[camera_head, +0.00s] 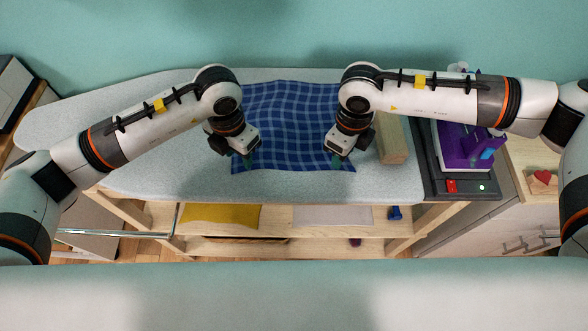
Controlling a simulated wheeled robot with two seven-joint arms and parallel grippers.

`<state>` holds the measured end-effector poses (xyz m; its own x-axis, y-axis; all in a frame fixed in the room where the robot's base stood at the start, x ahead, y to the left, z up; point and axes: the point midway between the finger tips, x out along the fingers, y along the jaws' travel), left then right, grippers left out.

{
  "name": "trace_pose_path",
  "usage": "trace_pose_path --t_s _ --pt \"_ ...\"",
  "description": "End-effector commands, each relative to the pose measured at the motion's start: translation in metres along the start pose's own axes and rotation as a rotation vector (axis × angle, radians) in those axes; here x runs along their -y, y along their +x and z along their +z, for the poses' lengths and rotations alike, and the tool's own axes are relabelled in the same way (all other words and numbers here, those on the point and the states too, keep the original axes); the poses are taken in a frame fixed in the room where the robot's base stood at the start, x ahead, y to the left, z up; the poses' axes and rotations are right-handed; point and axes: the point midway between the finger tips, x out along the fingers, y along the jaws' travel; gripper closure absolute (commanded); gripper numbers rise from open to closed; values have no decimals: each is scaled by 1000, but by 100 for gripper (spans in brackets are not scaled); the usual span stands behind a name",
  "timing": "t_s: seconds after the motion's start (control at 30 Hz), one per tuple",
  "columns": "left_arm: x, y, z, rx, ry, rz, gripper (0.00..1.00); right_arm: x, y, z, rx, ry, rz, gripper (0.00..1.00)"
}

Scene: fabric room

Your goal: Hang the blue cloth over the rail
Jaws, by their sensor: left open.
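The blue checked cloth (290,130) lies spread flat, with slightly wavy edges, on the pale grey padded board. My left gripper (248,162) is open and points down at the cloth's near left corner. My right gripper (336,160) points down at the cloth's near right corner; its fingers are too small and dark to tell whether they are open or shut. The arms cover parts of the cloth's left and right sides. A thin shiny metal rail (115,234) runs sideways below the board's front edge at the lower left.
A wooden block (391,140) stands on the board right of the cloth. A purple machine (465,145) sits on a dark base at the right. Shelves under the board hold a yellow cloth (222,214) and a pale cloth (333,215). The board's left part is clear.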

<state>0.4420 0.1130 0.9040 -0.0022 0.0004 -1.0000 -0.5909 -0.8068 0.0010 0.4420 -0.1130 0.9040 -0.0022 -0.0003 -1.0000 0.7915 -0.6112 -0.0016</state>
Motion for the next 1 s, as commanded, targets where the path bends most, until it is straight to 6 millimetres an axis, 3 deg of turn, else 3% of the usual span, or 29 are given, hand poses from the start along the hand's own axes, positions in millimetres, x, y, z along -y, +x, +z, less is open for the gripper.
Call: trace_pose_path --t_s 0.77,1.0 --pt "0 13 0 0 1 0 58 0 14 0 0 0 -1 58" --pt "0 13 0 0 1 0 76 0 14 0 1 0 -1 76"
